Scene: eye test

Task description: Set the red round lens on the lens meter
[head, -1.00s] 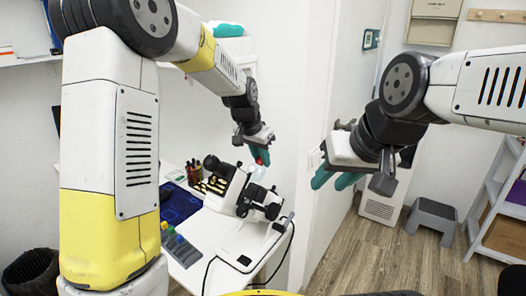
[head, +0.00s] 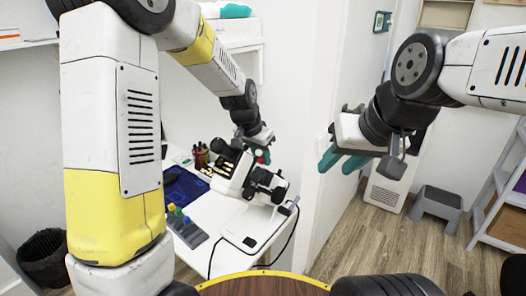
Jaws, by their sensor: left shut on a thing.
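The lens meter (head: 237,180), a white instrument with black parts, stands on the white desk (head: 206,243). My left gripper (head: 264,153) is just above and behind the meter's upper part, with its teal fingers pointing down. It is shut on the red round lens (head: 259,160), of which only a small red spot shows between the fingers. I cannot tell whether the lens touches the meter. My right gripper (head: 342,161) is to the right, in the air by the wall edge, with its teal fingers apart and nothing between them.
A dark blue mat (head: 185,194), a cup of pens (head: 200,155) and a grey rack with coloured caps (head: 184,227) are on the desk left of the meter. A black bin (head: 44,257) and a grey step stool (head: 437,203) stand on the floor.

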